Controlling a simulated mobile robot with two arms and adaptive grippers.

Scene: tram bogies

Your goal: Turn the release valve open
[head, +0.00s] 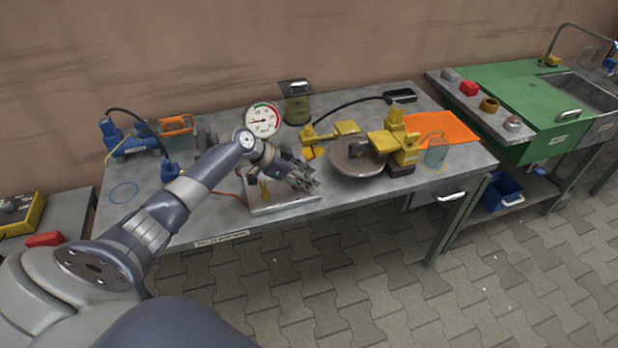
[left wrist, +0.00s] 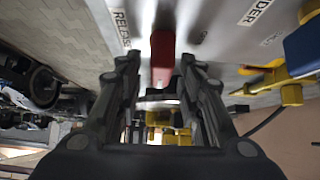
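My left gripper (head: 303,181) is over the front middle of the workbench, above a pale metal plate (head: 285,207). In the left wrist view its two fingers (left wrist: 158,68) stand apart. A red handle (left wrist: 162,52) shows between and just beyond the fingertips, beside a label reading RELEASE (left wrist: 121,24). There is a visible gap on each side of the handle, and I cannot tell whether either finger touches it. In the head view the red handle is hidden behind the gripper. A round pressure gauge (head: 262,120) stands behind the gripper. My right gripper is in neither view.
A yellow device with a round grey disc (head: 355,160) stands to the right of the gripper. A blue tool (head: 125,140) and an orange item (head: 176,124) are at the back left. An orange cloth (head: 455,130) lies at the right. The bench's front left is mostly clear.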

